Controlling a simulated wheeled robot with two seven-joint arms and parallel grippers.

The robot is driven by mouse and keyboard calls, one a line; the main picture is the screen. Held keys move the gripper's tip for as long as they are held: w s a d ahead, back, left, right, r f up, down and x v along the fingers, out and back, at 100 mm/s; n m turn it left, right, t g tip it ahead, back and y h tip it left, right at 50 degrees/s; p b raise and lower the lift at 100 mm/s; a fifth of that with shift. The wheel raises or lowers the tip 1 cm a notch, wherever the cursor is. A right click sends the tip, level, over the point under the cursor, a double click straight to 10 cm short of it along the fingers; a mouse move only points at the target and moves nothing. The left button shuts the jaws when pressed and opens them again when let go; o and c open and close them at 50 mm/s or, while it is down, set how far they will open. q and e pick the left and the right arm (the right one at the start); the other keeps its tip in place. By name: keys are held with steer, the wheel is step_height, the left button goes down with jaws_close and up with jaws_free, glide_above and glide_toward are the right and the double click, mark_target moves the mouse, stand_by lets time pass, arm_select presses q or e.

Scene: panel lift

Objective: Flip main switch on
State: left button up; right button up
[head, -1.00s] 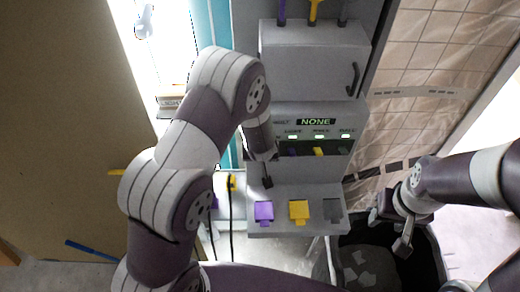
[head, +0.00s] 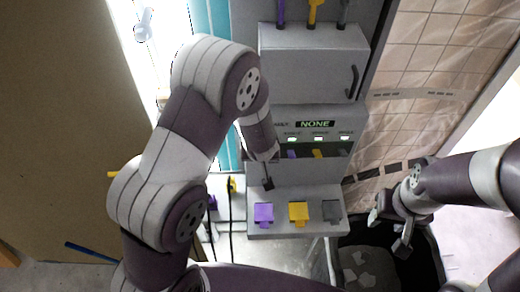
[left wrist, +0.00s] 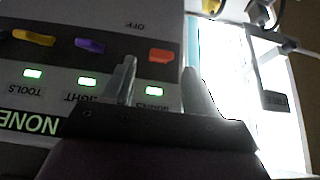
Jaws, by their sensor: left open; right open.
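In the left wrist view the panel is upside down. An orange-red switch (left wrist: 162,56) sits at the right end of a switch row, near an upside-down "OFF" label. It appears between the two fingertips of my open left gripper (left wrist: 158,72); I cannot tell whether they touch it. A green light below it is lit. In the head view my left gripper (head: 265,155) is at the left side of the grey panel (head: 275,115), and my arm hides the orange switch there. My right gripper (head: 388,232) is open and empty, right of the panel and above a dark bin.
A purple switch (left wrist: 90,46) and a yellow switch (left wrist: 34,38) are beside the orange one. The display (head: 315,124) reads "NONE". A shelf below holds purple (head: 264,212), yellow (head: 298,211) and grey (head: 332,210) blocks. A dark bin (head: 432,262) stands lower right.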

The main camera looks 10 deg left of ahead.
arm_select(q)
steer(key=p+v, duration=0.1)
steer(key=v, duration=0.6)
steer(key=shift+s+r, duration=0.15)
steer(key=shift+r, duration=0.05)
steer(key=s+d+f+m+g+h+b, duration=0.2)
steer(key=s+d+f+g+h+b, duration=0.15)
steer(key=s+f+b, duration=0.5)
steer(key=s+a+f+m+y+b, duration=0.1)
steer(key=s+a+f+b, duration=0.4)
steer(key=b, duration=0.7)
steer(key=a+f+y, duration=0.1)
steer(key=a+f, duration=0.1)
steer(key=a, duration=0.2)
steer(key=shift+a+g, duration=0.15)
steer(key=shift+g, duration=0.2)
